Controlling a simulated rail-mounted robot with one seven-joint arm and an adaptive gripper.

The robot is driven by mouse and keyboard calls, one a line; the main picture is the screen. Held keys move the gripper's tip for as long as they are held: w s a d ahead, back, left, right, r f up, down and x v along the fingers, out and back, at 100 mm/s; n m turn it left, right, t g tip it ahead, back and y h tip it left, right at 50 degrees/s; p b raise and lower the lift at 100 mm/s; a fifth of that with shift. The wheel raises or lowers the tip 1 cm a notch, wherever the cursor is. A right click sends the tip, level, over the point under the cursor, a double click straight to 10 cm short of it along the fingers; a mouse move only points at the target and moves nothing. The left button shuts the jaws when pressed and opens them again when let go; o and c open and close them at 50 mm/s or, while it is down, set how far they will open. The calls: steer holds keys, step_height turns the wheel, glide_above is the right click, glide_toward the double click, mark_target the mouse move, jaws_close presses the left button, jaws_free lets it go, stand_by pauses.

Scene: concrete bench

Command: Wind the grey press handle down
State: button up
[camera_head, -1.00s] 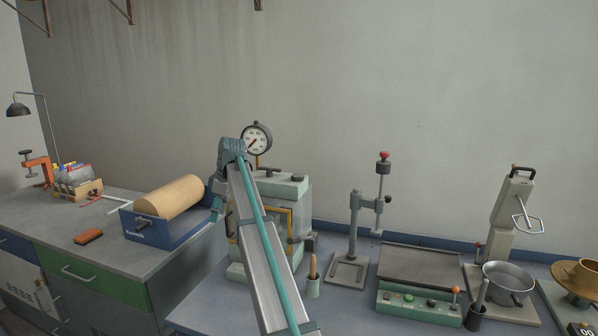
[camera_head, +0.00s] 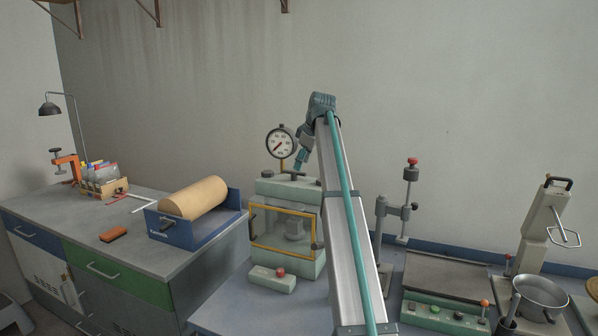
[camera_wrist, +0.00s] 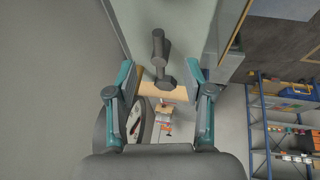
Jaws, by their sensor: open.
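The press is a pale green box (camera_head: 264,188) with an orange-framed window and a round gauge (camera_head: 281,142) behind its top. A dark grey handle (camera_head: 292,174), a bar with thick ends, sits on the press's top. In the wrist view the handle (camera_wrist: 158,48) lies ahead of and between my fingertips, apart from both fingers. My gripper (camera_wrist: 161,70) is open and empty. In the head view my gripper (camera_head: 299,162) hangs just above the handle, tilted down to the left. My arm hides part of the press's right side.
A small box with a red button (camera_head: 272,283) stands in front of the press. A blue tray with a tan roll (camera_head: 195,198) is on the left bench. A grey stand (camera_head: 411,185) and a flat-topped green unit (camera_head: 445,270) are to the right.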

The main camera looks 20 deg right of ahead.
mark_target(298, 173)
steer(key=shift+x, duration=2.45)
jaws_close()
steer(key=shift+a+m+p, duration=0.1)
steer(key=shift+m+p, duration=0.2)
steer(key=shift+p, duration=0.05)
